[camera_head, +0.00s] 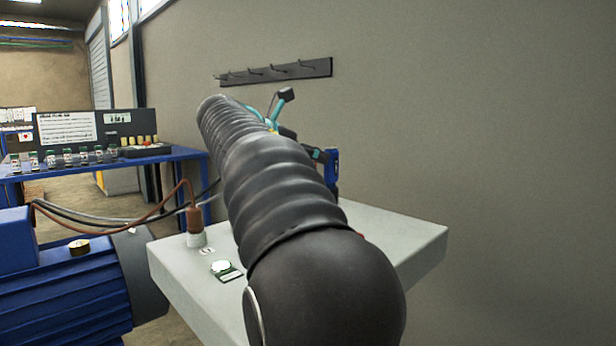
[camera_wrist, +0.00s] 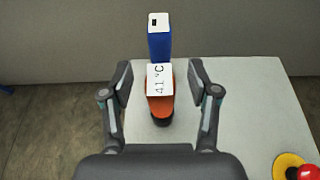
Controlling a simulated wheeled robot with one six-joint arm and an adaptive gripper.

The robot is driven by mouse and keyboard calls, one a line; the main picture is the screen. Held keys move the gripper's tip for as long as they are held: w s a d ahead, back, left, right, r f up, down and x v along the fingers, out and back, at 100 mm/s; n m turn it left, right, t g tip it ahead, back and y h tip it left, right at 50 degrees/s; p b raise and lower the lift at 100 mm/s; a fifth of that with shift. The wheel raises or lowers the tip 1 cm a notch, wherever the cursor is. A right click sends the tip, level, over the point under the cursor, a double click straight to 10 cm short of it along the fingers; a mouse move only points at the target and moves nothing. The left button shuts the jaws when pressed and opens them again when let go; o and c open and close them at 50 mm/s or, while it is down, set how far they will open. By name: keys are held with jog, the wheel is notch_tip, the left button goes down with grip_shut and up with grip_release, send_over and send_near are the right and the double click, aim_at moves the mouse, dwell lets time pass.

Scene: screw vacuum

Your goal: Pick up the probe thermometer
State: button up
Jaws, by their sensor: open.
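In the wrist view, what looks like the probe thermometer is upright on the pale table (camera_wrist: 245,85). It has an orange and dark body (camera_wrist: 160,108) and a white display (camera_wrist: 160,79) reading "41 °C". A blue block (camera_wrist: 160,45) with a white top shows just beyond the display; I cannot tell whether it is part of it. My gripper (camera_wrist: 160,82) is open, with one finger to the left and one to the right of the display and no visible contact.
A red button on a yellow base (camera_wrist: 305,172) is at the wrist view's lower right. In the head view, a brown plug (camera_head: 194,222) with a cable and a small green-edged item (camera_head: 224,269) are on the table. A blue motor (camera_head: 70,295) is at left.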

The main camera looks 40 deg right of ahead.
grip_shut()
jog(key=shift+r, duration=0.1)
